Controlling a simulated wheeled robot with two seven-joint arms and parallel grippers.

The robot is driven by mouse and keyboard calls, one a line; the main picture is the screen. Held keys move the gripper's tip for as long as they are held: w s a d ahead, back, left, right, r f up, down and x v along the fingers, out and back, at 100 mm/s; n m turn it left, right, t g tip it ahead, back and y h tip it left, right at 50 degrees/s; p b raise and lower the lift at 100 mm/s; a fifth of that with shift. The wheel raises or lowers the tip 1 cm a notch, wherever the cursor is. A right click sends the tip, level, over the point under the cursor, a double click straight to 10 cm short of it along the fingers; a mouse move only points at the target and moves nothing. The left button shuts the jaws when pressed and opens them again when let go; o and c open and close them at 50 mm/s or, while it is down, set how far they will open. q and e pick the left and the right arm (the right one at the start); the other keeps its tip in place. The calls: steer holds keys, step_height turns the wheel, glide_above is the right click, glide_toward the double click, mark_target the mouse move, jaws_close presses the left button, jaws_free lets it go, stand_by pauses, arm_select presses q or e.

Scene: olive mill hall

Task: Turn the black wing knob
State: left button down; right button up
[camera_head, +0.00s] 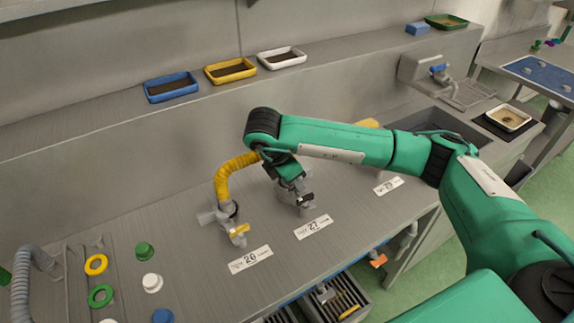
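The black wing knob (306,199) shows as a small dark piece on a grey valve (302,210), just behind the white label 27 (314,226) on the grey counter. My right gripper (296,190) points down over this valve from behind, at the end of the green arm. It covers the upper part of the valve. The fingers are small and blend with the grey metal, so I cannot tell whether they touch the knob or are open or shut. My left gripper is not in view.
To the left, a valve with a yellow wing knob (239,230) and a yellow hose (234,172) stands behind label 26 (250,259). Coloured rings and caps lie at the left. Blue, yellow and white trays (282,68) line the back ledge.

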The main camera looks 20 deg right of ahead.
steer(key=shift+v, duration=2.55)
